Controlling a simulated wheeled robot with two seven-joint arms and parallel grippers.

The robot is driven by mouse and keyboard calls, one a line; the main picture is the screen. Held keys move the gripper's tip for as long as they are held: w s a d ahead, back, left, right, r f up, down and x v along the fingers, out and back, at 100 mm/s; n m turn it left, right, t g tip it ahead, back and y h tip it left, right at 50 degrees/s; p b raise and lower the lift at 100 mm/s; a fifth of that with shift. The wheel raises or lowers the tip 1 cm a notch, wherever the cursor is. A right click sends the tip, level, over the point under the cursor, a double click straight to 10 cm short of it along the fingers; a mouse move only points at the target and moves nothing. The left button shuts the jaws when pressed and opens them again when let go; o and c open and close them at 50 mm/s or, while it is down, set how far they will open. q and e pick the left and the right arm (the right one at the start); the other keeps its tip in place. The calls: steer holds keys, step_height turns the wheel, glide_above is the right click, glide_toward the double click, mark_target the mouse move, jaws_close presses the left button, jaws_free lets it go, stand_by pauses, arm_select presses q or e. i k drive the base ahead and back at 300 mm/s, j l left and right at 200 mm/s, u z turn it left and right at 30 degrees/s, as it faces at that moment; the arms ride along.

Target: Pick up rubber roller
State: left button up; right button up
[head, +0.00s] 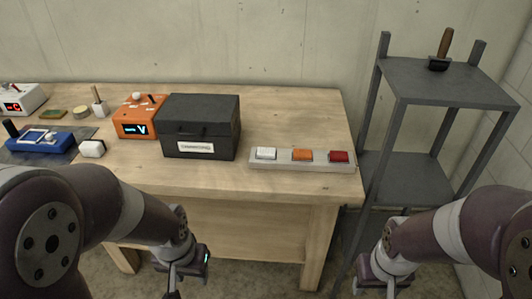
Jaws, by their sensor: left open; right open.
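The rubber roller (439,62) stands on the top shelf of the grey metal rack at the right. It has a brown handle pointing up and a dark head resting on the shelf. My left gripper (187,283) hangs low in front of the wooden table, partly cut off by the bottom edge. My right gripper (377,287) hangs low in front of the rack, also cut off at the bottom. Both are open, well below and apart from the roller. No object shows between the visible parts of their jaws.
The grey rack (450,87) has corner posts rising above its top shelf. The wooden table (275,113) holds a dark box (200,108), an orange device (128,125), a button panel (292,166) and a blue device (45,141). Most of the rack's top is clear.

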mark_target(439, 62)
steer(key=i+j+z, duration=0.2)
steer(key=i+z, duration=0.15)
steer(key=i+j+z, duration=0.35)
steer(key=i, duration=0.15)
